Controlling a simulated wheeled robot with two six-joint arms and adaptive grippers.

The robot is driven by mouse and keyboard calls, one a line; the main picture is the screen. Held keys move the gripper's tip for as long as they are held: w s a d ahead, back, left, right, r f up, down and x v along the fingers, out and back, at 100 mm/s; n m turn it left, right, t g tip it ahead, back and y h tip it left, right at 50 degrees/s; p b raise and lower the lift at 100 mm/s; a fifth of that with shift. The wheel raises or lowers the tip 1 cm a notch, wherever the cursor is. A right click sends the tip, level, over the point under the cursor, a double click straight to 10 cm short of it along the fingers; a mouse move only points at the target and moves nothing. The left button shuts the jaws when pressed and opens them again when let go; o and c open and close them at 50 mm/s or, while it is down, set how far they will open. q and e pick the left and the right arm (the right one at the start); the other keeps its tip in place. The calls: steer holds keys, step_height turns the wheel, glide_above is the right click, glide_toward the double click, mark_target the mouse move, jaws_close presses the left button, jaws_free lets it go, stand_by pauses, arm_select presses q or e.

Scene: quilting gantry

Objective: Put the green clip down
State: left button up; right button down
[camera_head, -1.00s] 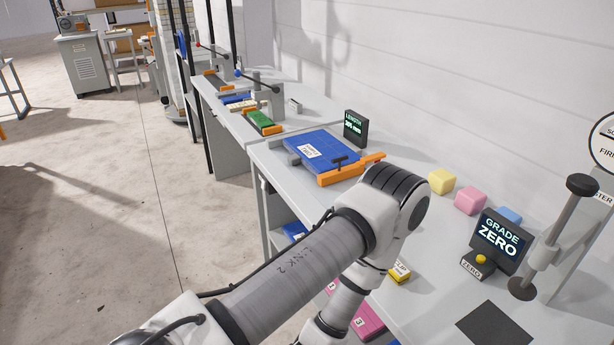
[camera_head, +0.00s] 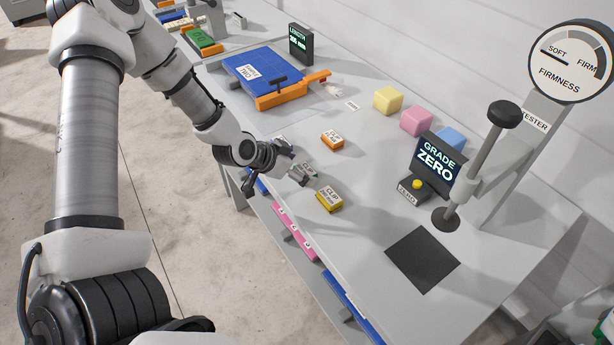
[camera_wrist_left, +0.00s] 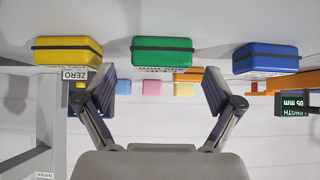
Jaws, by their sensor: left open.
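The green clip (camera_wrist_left: 161,52), a block with a black strap, rests on the table in the left wrist view, whose picture is upside down. It lies just beyond and between the fingertips of my left gripper (camera_wrist_left: 160,88), which is open with a gap on both sides of the clip. In the head view the left gripper (camera_head: 268,166) is low at the table's front edge, beside the clip (camera_head: 303,173), whose colour looks greyish there. The yellow clip (camera_head: 330,198) and the blue clip (camera_wrist_left: 267,58) lie on either side. My right gripper is not in view.
An orange clip (camera_head: 332,140) lies farther back. A blue board (camera_head: 262,75) with an orange bar stands beyond, and yellow, pink and blue cubes line the back. The grade display (camera_head: 440,160), tester (camera_head: 500,150) and dark pad (camera_head: 422,260) are at right.

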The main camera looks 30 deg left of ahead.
mark_target(305, 170)
arm_select(q)
steer(key=x, duration=0.3)
steer(key=shift+s+a+r, duration=0.1)
steer(key=shift+a+r, duration=0.05)
steer(key=shift+s, duration=0.1)
steer(key=c, duration=1.3)
